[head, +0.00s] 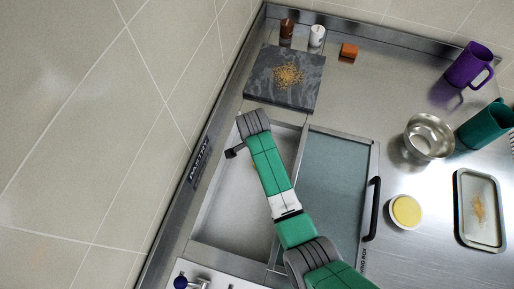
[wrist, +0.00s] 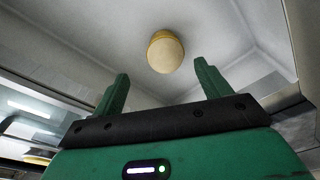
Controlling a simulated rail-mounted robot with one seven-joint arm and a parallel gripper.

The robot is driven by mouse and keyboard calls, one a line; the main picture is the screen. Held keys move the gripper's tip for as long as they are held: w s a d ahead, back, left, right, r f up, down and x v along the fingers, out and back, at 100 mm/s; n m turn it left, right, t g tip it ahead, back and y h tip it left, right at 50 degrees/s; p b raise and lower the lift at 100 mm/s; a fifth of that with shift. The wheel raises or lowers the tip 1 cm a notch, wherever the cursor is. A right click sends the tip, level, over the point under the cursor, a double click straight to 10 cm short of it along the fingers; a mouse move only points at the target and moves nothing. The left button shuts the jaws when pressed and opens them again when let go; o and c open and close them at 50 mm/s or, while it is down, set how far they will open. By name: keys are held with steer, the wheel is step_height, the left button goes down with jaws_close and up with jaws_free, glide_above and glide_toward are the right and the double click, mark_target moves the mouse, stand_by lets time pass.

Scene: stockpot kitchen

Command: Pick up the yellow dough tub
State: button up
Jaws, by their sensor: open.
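In the wrist view a yellow-tan round tub (wrist: 165,52), seen with its pale round face toward the camera, sits inside a grey-walled compartment. I take it to be the dough tub. It is beyond my gripper (wrist: 161,76) and appears between the two green fingers, which are apart with nothing between them. How far the tub is from the fingertips is hard to tell. In the head view my arm reaches over the open pantry compartment (head: 222,212).
A bluish sliding lid (head: 335,190) with a black handle (head: 372,209) lies right of the opening. A white dish with yellow contents (head: 406,211), a steel bowl (head: 429,136) and a tray (head: 480,209) stand farther right. A dark stone board (head: 286,77) lies behind. Compartment walls surround the tub.

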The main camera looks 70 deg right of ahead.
steer(key=f, duration=0.2)
steer(key=f+b, duration=0.1)
steer(key=f, duration=0.2)
steer(key=d+f+b, duration=0.1)
steer(key=f, duration=0.1)
steer(key=shift+w+f, duration=0.15)
steer(key=shift+c, duration=0.5)
steer(key=c, duration=1)
